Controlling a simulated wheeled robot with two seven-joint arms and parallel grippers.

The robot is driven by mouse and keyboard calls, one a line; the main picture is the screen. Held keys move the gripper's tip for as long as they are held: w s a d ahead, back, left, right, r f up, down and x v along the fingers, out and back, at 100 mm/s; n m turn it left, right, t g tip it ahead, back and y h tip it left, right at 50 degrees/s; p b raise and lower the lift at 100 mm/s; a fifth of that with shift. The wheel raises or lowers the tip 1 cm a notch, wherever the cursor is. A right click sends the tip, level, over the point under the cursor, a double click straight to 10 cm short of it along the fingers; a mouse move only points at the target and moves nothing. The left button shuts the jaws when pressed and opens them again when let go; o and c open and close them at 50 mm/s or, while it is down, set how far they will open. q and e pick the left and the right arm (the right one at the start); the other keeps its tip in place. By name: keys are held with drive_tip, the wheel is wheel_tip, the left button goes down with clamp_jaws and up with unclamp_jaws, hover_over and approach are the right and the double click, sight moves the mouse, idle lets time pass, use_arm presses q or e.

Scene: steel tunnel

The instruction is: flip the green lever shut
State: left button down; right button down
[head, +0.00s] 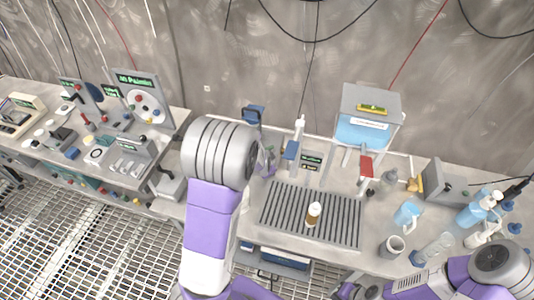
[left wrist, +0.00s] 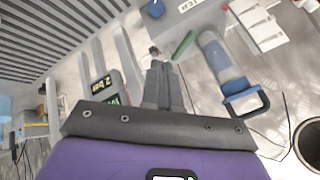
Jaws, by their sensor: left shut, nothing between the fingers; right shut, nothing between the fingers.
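The green lever (left wrist: 184,45) shows in the left wrist view as a short slanted green bar just past my left fingertips, slightly right of them. A small fitting (left wrist: 154,50) sits beside it at the fingertips; I cannot tell whether they touch. My left gripper (left wrist: 158,68) is shut and empty. In the head view my left arm covers part of the bench, and I cannot make out the green lever there. My right gripper (head: 358,291) is at the bottom edge of the head view, shut and empty, away from the lever.
A pipe with a blue handle (left wrist: 240,95) stands right of my left fingers. A small gauge display (left wrist: 104,88) is at their left. A raised blue tank (head: 365,130) stands behind; jugs and bottles crowd the right.

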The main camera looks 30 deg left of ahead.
use_arm(q)
drive_tip(key=x, duration=0.3)
drive_tip(key=a+b+x, duration=0.1)
drive_tip(key=x, duration=0.3)
drive_tip(key=a+r+b+x, duration=0.1)
drive_tip(key=x, duration=0.3)
drive_tip(key=shift+w+a+f, duration=0.1)
drive_tip(key=shift+w+a, duration=0.15)
drive_tip(key=shift+w, duration=0.25)
drive_tip(key=shift+w+a, duration=0.3)
drive_tip(key=shift+a, duration=0.05)
